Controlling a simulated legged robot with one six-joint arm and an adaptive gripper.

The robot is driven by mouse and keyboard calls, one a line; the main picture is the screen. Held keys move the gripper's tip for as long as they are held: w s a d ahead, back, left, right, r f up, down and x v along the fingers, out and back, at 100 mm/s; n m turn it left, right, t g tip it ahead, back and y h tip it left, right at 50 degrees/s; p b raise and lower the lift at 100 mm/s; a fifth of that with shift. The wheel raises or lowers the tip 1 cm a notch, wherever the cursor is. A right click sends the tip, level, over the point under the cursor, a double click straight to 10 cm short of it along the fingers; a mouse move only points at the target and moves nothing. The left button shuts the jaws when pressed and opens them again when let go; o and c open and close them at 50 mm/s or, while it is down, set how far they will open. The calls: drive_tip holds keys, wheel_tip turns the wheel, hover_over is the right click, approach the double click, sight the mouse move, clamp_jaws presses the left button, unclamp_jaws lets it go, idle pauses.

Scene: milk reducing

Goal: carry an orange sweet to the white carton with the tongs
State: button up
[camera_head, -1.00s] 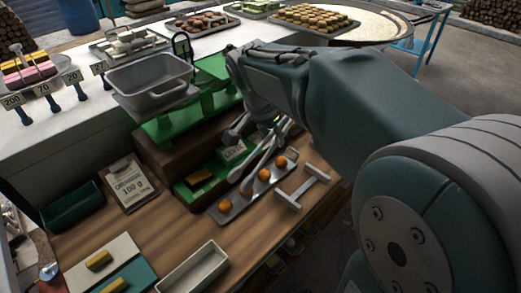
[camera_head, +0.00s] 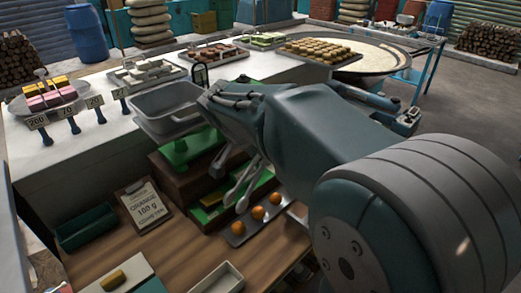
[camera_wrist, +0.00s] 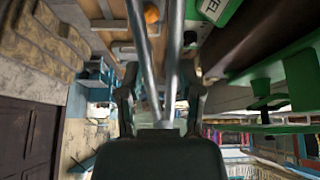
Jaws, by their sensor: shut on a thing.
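My gripper (camera_wrist: 160,88) is shut on the silver tongs (camera_wrist: 142,45), whose two arms extend away from it in the wrist view. In the head view the tongs (camera_head: 242,184) hang down beside the metal tray, their tips apart. Three orange sweets (camera_head: 258,213) show in a row on that tray; my arm may hide another. The wrist view shows one orange sweet (camera_wrist: 151,15) between the tong arms; I cannot tell whether they touch it. The white carton (camera_head: 217,279) is open-topped, at the bottom edge of the head view.
A green scale with a grey metal pan (camera_head: 168,107) stands behind the tongs. A clipboard (camera_head: 145,206) and a dark green tray (camera_head: 86,228) lie at left. A yellow bar (camera_head: 113,280) lies near the front. Bare wooden tabletop (camera_head: 185,245) separates the clipboard from the carton.

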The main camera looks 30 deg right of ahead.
wheel_tip(320, 180, down, 8)
drive_tip(key=d, duration=0.1)
drive_tip(key=shift+d+f, duration=0.15)
drive_tip(key=shift+d, duration=0.05)
idle(0.5)
drive_tip(key=shift+a, duration=0.15)
drive_tip(key=shift+a, duration=0.1)
drive_tip(key=c, duration=0.5)
wheel_tip(320, 180, up, 12)
drive_tip(key=shift+r, duration=0.1)
idle(0.4)
